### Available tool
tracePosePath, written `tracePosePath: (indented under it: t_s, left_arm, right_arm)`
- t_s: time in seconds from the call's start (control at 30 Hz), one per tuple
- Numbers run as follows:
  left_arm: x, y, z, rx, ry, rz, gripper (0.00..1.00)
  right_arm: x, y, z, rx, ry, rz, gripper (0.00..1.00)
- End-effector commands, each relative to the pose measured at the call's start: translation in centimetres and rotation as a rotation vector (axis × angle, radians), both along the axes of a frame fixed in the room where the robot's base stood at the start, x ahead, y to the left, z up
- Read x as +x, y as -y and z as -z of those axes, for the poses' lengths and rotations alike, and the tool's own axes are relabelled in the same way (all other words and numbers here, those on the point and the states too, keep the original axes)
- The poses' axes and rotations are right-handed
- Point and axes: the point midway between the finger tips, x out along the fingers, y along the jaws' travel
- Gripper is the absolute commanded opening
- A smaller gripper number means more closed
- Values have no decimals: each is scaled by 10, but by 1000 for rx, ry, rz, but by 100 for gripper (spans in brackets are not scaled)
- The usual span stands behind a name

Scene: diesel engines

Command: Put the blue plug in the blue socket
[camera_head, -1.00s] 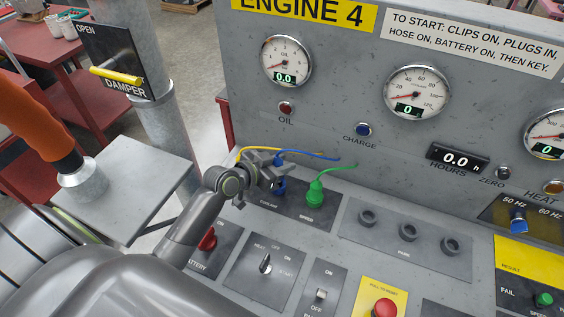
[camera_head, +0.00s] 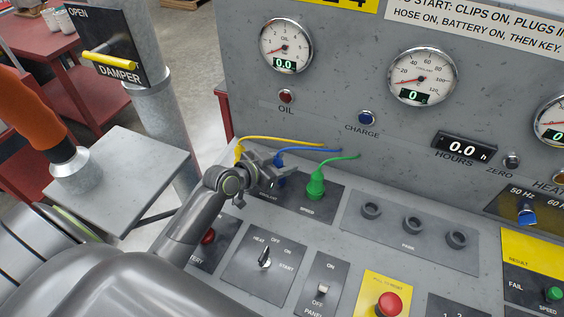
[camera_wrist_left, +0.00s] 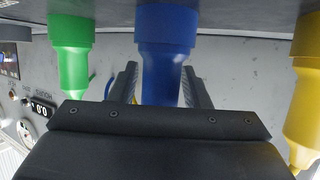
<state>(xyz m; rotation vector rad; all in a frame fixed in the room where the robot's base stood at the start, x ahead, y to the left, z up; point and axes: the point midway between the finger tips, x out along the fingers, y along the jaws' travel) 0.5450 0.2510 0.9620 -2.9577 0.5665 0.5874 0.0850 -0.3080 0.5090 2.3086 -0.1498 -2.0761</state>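The blue plug (camera_head: 282,178) stands upright at the blue socket, mostly behind my left gripper in the head view. In the left wrist view the blue plug (camera_wrist_left: 165,50) lies between the two fingers of my left gripper (camera_wrist_left: 162,85), in line with the green and yellow plugs. It looks seated, though the socket's mouth is hidden. One finger is on each side of it, close to its body; I cannot tell whether they press on it. In the head view my left gripper (camera_head: 270,172) comes in from the left. My right gripper is not in view.
The green plug (camera_head: 316,186) stands just right of the blue one, and the yellow plug (camera_head: 239,154) just left. Their cables arch to the panel wall behind. Empty park sockets (camera_head: 412,224) are further right. Switches and a red button (camera_head: 388,304) lie in front.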

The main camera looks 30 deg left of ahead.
Motion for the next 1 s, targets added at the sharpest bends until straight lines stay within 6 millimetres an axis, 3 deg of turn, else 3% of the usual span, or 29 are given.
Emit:
tracePosePath:
  t_s: [0.43, 0.8, 1.0]
  left_arm:
    - [-5, -3, -1, 3, -1, 0, 53]
    - [-48, -20, -20, 5, 1, 1, 53]
    - [-63, -25, -27, 2, 0, 1, 53]
  right_arm:
    - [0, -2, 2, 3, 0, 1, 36]
    - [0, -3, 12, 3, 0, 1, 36]
    - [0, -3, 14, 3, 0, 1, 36]
